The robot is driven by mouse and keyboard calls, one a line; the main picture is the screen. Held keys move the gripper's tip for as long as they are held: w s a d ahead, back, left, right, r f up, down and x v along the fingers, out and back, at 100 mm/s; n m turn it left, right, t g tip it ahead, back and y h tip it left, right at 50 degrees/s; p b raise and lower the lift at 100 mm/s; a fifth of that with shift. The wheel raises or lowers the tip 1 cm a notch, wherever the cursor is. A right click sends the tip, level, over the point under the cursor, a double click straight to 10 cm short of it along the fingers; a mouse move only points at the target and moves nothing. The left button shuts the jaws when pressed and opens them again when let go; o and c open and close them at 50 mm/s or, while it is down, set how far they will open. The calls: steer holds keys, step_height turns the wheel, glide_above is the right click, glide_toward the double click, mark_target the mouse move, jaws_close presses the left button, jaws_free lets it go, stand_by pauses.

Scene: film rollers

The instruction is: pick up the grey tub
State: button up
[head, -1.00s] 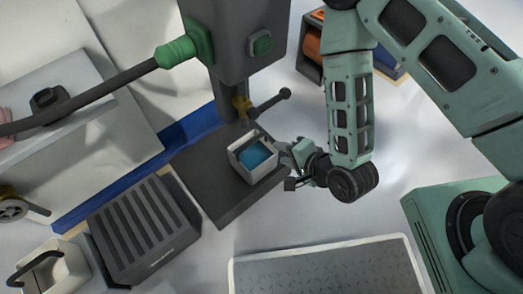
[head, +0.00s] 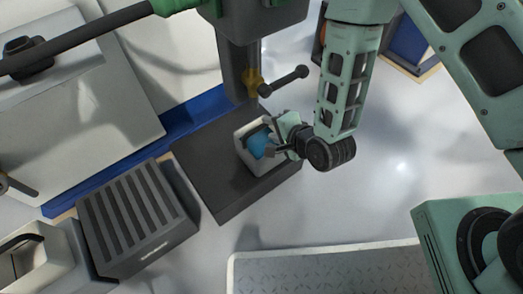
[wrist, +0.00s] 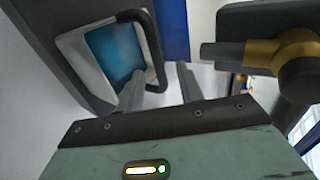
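The grey tub (head: 262,169), a small light-grey box with a blue inside, sits on the dark base plate of a drill-press-like machine. It also shows in the wrist view (wrist: 88,62), at upper left, with a dark handle-like loop along its right side. My gripper (head: 276,147) is at the tub's right side in the head view. In the wrist view its two fingers (wrist: 162,78) are apart; the left one overlaps the tub's edge inside the loop and the right one is outside it. I cannot tell whether they touch the tub.
The machine's column (head: 241,72) and a dark lever (head: 287,80) stand close behind the tub. A black ribbed box (head: 138,218) and a pale container with a dark handle (head: 38,262) are at lower left. A grey treadplate mat (head: 330,272) lies in front.

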mark_target(264, 127)
steer(key=b+x, duration=0.3)
steer(key=x, duration=0.2)
steer(key=shift+f+b, duration=0.3)
steer(key=shift+w+a, duration=0.15)
steer(key=shift+w, duration=0.05)
steer(key=shift+c, duration=0.4)
jaws_close()
stand_by(0.7)
